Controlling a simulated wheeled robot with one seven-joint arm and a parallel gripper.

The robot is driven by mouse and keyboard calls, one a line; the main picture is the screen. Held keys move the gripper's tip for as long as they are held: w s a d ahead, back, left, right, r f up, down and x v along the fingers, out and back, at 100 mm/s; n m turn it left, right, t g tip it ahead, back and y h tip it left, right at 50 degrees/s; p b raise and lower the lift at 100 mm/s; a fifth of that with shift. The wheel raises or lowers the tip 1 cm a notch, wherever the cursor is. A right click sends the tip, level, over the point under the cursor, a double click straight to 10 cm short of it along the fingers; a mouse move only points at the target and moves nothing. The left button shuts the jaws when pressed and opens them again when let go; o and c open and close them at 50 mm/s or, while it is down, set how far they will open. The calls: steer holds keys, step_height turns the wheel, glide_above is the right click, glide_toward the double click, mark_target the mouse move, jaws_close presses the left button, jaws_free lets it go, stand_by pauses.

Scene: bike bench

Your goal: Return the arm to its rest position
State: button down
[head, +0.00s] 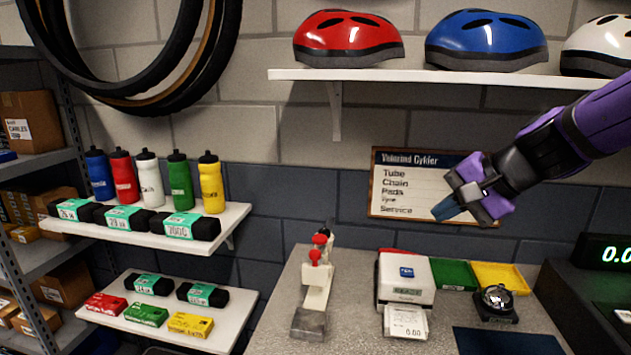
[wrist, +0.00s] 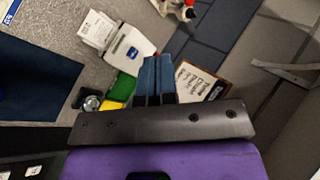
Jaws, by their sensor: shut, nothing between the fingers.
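My gripper (head: 446,209) is raised above the back of the bench, in front of the wall sign, with my purple arm reaching in from the right. Its blue fingers (wrist: 156,78) are together and hold nothing. In the head view the fingers point left and slightly down. In the wrist view they cover part of the area between the white label printer and the sign.
Below are a white printer (head: 407,277), green tray (head: 453,274), yellow tray (head: 510,275), round gauge (head: 496,299) and red-topped tool (head: 317,275). A sign (head: 395,195) hangs behind. A helmet shelf (head: 400,76) is above. A display (head: 610,253) stands right.

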steer(key=s+d+r+n+h, duration=0.1)
steer(key=s+d+n+h, duration=0.2)
steer(key=s, duration=0.6)
steer(key=s+d+r+n+h, duration=0.2)
steer(key=s+d+n+h, duration=0.1)
steer(key=s+d, duration=0.3)
steer(key=shift+s+n+h, duration=0.4)
steer(key=shift+s+n, duration=0.4)
steer(key=shift+s, duration=0.55)
steer(key=shift+d, duration=0.1)
stand_by(2.1)
